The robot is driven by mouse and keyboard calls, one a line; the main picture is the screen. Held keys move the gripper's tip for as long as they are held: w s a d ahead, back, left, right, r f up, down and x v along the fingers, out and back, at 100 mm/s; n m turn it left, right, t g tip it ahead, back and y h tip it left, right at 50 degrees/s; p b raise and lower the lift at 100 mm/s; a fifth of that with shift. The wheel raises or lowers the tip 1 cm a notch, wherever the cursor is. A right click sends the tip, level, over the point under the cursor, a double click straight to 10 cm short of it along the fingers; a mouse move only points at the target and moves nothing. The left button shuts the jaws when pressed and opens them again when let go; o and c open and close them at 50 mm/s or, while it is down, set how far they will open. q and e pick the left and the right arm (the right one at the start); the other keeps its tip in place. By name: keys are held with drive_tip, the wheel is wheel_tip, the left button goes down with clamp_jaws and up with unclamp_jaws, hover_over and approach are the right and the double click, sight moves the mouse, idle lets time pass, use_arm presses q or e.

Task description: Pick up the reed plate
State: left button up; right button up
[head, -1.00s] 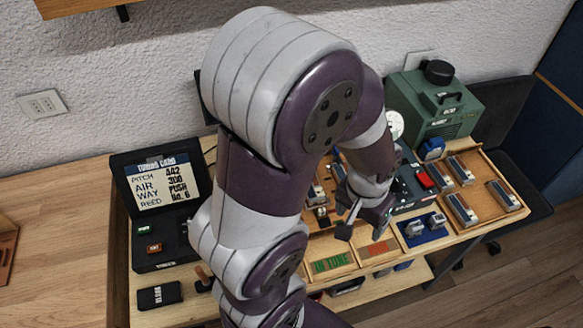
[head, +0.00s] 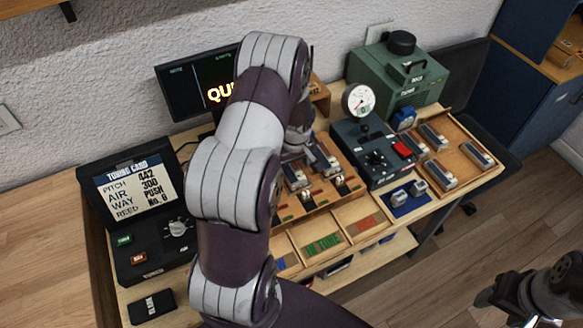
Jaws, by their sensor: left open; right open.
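Small trays along the front edge of the workbench hold thin coloured strips: a green set (head: 323,245), a red set (head: 367,222) and a partly covered blue set (head: 287,262). Which item is the reed plate, I cannot tell. My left arm rises across the middle of the view and bends down over the bench. My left gripper (head: 293,153) is mostly hidden behind it, near metal-topped blocks (head: 325,160) in the wooden rack; it is open. My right gripper (head: 535,298) is at the lower right, away from the bench, open and empty.
A tuning card (head: 134,188) stands on a black panel at left, reading "REED No. 6". A monitor (head: 185,92) is partly covered by my arm. A gauge (head: 359,100), a black control box (head: 372,152), a green machine (head: 400,80) and a tray of blocks (head: 470,180) stand right.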

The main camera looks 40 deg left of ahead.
use_arm(q)
drive_tip(key=shift+f, duration=0.55)
drive_tip(key=shift+w+a+f, duration=0.2)
drive_tip(key=shift+a+f, duration=0.1)
drive_tip(key=shift+a, duration=0.05)
drive_tip(key=shift+c, duration=1.2)
drive_tip(key=shift+s+d+r, duration=0.15)
drive_tip(key=shift+s+r, duration=0.05)
drive_tip(key=c, duration=1)
drive_tip(key=shift+o, duration=0.2)
drive_tip(key=shift+w, duration=0.1)
use_arm(e)
drive_tip(key=shift+w+a, duration=0.1)
drive_tip(key=shift+a, duration=0.05)
drive_tip(key=shift+a, duration=0.1)
